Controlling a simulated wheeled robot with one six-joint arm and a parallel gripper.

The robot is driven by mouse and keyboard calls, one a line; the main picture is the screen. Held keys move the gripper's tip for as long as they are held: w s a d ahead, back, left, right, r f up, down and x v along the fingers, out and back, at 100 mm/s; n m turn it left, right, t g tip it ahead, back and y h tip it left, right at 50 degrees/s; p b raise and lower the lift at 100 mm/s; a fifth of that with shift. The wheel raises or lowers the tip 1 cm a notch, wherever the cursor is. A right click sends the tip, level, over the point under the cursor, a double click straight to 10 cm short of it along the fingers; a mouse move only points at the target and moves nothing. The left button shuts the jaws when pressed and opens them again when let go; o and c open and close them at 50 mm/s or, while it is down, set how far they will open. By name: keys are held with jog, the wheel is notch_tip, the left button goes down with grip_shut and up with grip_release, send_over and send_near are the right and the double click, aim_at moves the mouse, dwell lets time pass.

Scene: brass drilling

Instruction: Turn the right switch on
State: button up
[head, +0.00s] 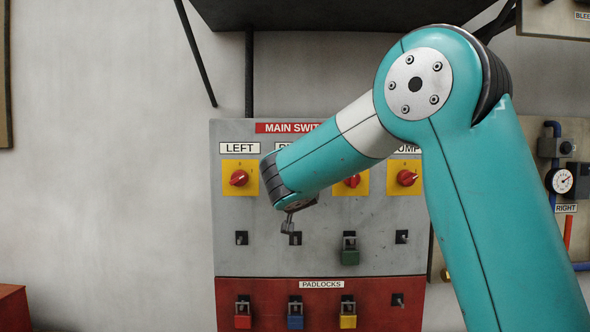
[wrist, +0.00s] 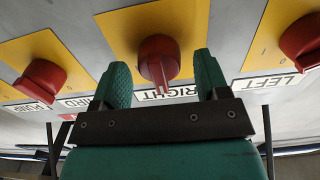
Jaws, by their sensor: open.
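The right switch is a red knob (wrist: 158,58) on a yellow plate, in the middle of the wrist view, with its RIGHT label (wrist: 182,91) below it. My gripper (wrist: 162,72) is open, with one green finger on each side of this knob. Small gaps seem to show between knob and fingers; I cannot tell whether either touches. The knob's setting is hard to read from this angle. In the head view my arm hides the right switch and my gripper's fingers, and covers most of its label.
The left switch (head: 239,178) is beside it on the grey panel (head: 320,215). Another red switch (head: 352,181) and the pump switch (head: 407,178) are to the right. A green padlock (head: 350,257) hangs below. Red, blue and yellow padlocks hang on the red lower panel (head: 268,308).

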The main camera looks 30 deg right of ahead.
jog(key=shift+w+d, duration=0.25)
jog(key=shift+w, duration=0.1)
jog(key=c, duration=0.9)
